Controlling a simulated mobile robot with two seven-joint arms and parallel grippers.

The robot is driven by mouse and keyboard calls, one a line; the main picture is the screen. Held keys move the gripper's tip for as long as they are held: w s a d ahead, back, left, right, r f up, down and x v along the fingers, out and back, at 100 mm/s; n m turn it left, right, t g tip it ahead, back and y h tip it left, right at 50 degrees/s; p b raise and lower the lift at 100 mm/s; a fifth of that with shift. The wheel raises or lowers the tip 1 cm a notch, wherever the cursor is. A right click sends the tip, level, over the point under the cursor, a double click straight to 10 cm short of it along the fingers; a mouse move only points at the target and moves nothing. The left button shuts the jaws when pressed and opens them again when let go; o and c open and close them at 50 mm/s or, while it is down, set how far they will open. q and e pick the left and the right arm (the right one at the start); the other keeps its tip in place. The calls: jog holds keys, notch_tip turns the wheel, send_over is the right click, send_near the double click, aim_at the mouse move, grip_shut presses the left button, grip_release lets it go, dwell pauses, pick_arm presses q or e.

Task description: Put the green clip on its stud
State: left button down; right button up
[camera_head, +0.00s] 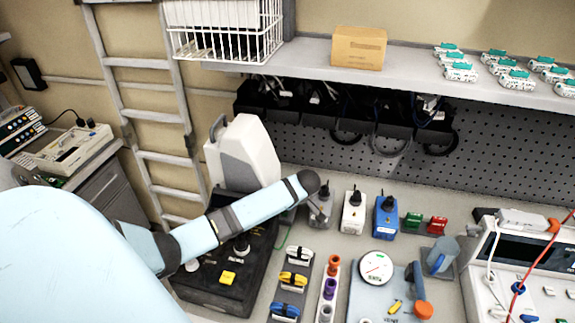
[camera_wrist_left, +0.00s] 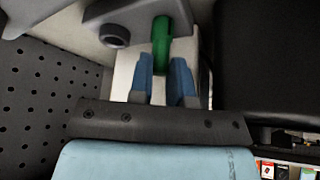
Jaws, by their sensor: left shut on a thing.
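In the left wrist view my left gripper (camera_wrist_left: 162,82) has its two blue fingers close together on the green clip (camera_wrist_left: 162,43). The clip shows as an upright green piece beyond the fingertips. Its upper end is at a grey block (camera_wrist_left: 135,17), and I cannot tell whether they touch. A dark round knob or stud (camera_wrist_left: 115,35) sticks out of that block, left of and apart from the clip. My right gripper is in neither view.
A white-and-grey device (camera_head: 245,150) stands behind my arm, beside a black box (camera_head: 255,262). Bottles, coloured blocks and a gauge (camera_head: 376,267) crowd the bench to the right. A pegboard (camera_head: 500,150) backs the bench under a shelf (camera_head: 400,75).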

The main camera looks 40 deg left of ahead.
pick_arm(q)
jog(key=c, duration=0.5)
grip_release()
jog(key=shift+w+f, duration=0.1)
dwell(0.3)
jog(key=shift+r, duration=0.6)
notch_tip(320, 180, up, 6)
